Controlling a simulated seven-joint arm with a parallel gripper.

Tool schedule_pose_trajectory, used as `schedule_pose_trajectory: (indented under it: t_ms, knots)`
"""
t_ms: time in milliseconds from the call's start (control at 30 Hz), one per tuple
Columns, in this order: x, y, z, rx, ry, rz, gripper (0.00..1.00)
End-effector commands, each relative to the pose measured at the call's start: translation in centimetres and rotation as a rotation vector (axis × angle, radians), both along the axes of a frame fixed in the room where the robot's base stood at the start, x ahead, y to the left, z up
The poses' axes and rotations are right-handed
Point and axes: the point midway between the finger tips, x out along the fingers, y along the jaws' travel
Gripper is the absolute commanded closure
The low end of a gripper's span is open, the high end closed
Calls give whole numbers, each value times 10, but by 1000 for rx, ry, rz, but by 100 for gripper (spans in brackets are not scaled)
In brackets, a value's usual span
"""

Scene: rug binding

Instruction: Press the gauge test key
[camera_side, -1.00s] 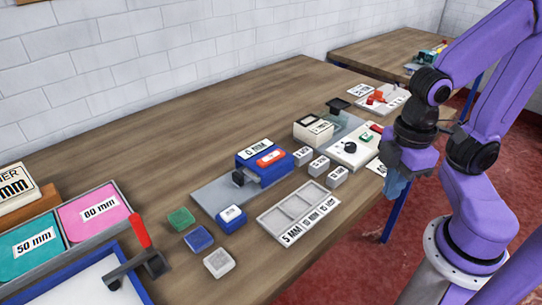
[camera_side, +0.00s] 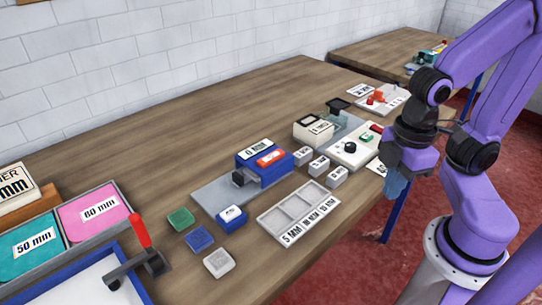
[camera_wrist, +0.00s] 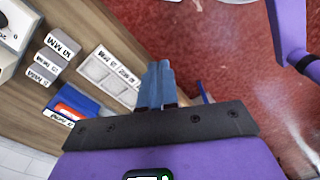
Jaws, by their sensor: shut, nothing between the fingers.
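A blue gauge (camera_side: 263,166) stands on a grey plate on the bench, with a "0 MM" label on top and a red key-like patch (camera_side: 270,158) on its front part. I cannot tell for sure that this patch is the test key. The gauge also shows at the lower left in the wrist view (camera_wrist: 74,104). My gripper (camera_side: 394,193) is shut and empty, fingers pointing down beside the bench's front edge, well to the right of the gauge. In the wrist view its blue fingers (camera_wrist: 160,68) are together over the bench edge and red floor.
A three-compartment tray (camera_side: 299,213) with mm labels lies in front of the gauge. Several grey labelled blocks (camera_side: 319,166) and a white control panel (camera_side: 352,146) with a black knob lie between gauge and gripper. Small coloured blocks (camera_side: 199,239) and a red-handled tool (camera_side: 140,232) are at left.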

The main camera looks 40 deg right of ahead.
Motion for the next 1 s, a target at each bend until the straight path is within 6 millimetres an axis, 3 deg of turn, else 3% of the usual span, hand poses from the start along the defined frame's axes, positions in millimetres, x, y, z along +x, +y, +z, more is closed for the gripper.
schedule_pose_trajectory:
  t_ms: [233,367,700,1000]
  knots:
    - [6,1,0,4,-16,-23,100]
    - [32,6,0,25,-87,-120,100]
    - [154,18,12,211,-385,-539,100]
    - [242,20,26,454,-506,-813,100]
